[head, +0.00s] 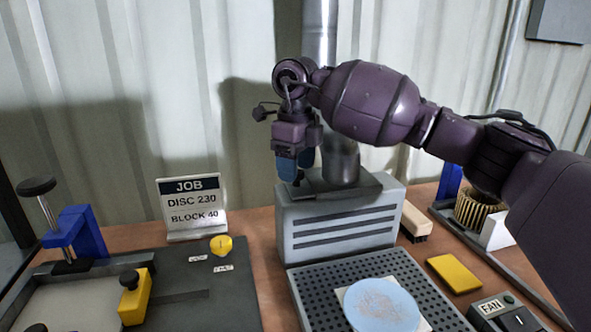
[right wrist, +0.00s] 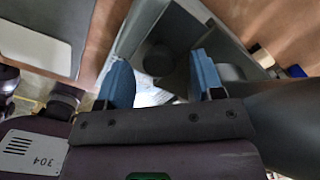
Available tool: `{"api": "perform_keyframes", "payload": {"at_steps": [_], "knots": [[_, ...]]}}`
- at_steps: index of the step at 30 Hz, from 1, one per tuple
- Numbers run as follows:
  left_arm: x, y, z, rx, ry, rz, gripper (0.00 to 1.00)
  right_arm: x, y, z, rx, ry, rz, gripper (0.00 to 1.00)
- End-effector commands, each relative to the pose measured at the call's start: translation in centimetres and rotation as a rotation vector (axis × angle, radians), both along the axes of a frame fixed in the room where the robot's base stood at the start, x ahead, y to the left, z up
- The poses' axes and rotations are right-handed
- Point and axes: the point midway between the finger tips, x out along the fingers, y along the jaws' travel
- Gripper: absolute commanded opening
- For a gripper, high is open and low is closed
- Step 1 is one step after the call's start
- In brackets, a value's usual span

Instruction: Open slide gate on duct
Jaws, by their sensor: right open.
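The grey metal duct (head: 341,165) rises from the top of a grey slotted box (head: 340,222), partly hidden by my right arm. My right gripper (head: 296,165) is just left of the duct, above the box, fingers pointing down. In the right wrist view its two blue fingers (right wrist: 162,78) are apart, with a dark round knob-like part (right wrist: 157,60) seen between and beyond them. Whether the fingers touch it cannot be told. The slide gate cannot be made out clearly; the gripper covers that part in the head view. My left gripper is out of view.
A perforated plate (head: 297,283) with a pale blue disc (head: 382,305) lies before the box. A brush (head: 415,222), yellow pad (head: 454,273) and fan switch box (head: 503,312) are right.

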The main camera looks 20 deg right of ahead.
Motion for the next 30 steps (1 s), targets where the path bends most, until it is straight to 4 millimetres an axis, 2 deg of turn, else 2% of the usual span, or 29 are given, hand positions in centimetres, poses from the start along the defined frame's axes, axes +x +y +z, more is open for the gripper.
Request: {"api": "perform_keyframes", "payload": {"at_steps": [4,13,25,30], "knots": [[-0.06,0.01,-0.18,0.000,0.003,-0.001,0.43,0.01,0.00,-0.80,0.001,-0.001,-0.001,0.61],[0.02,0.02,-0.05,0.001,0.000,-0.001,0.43,0.00,0.00,-0.87,0.001,-0.002,-0.001,0.61],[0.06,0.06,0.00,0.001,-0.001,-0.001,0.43,0.00,0.00,-0.89,0.001,-0.002,-0.001,0.01],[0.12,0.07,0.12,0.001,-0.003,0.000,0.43,-0.01,0.32,-0.83,0.001,-0.002,0.000,0.00]]}}
